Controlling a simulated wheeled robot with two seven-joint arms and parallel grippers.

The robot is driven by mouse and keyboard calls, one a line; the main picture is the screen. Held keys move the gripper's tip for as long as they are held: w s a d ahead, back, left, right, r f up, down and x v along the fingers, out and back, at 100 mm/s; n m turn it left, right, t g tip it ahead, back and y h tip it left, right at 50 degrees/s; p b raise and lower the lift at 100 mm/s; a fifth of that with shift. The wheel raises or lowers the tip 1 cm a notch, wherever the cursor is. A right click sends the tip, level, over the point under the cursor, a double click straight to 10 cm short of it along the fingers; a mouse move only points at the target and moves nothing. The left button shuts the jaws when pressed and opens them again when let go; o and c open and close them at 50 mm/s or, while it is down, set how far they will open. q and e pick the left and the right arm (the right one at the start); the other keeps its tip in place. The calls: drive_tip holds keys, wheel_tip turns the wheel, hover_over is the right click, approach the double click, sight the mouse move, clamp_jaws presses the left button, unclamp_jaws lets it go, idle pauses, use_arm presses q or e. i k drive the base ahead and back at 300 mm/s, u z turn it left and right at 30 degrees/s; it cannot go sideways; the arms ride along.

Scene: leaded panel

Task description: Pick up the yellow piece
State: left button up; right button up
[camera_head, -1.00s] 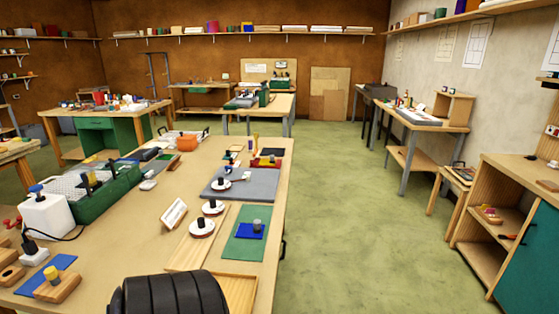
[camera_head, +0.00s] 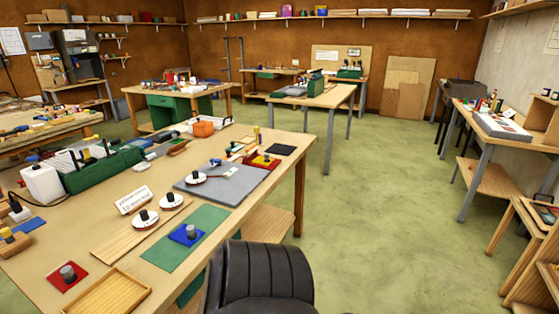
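A flat yellow piece (camera_head: 260,162) with a dark knob lies on a red sheet (camera_head: 272,166) at the far right of the long wooden table, behind the grey board (camera_head: 213,190). It is small in the head view. A blue square piece (camera_head: 182,238) with a grey knob lies on a green mat (camera_head: 166,255). A red square piece (camera_head: 56,283) with a grey knob lies at the table's near left. Neither of my grippers is in view.
The wooden table (camera_head: 92,214) also bears white round discs (camera_head: 145,222), a wooden tray (camera_head: 112,290) and a green crate (camera_head: 105,172). A black ribbed shape (camera_head: 260,270) stands at the bottom middle; I cannot tell what it is. Green floor (camera_head: 380,220) is clear at the right.

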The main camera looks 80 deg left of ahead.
sight(266, 161)
drive_tip(key=u, duration=1.75)
drive_tip(key=i, duration=2.55)
drive_tip(key=u, duration=2.35)
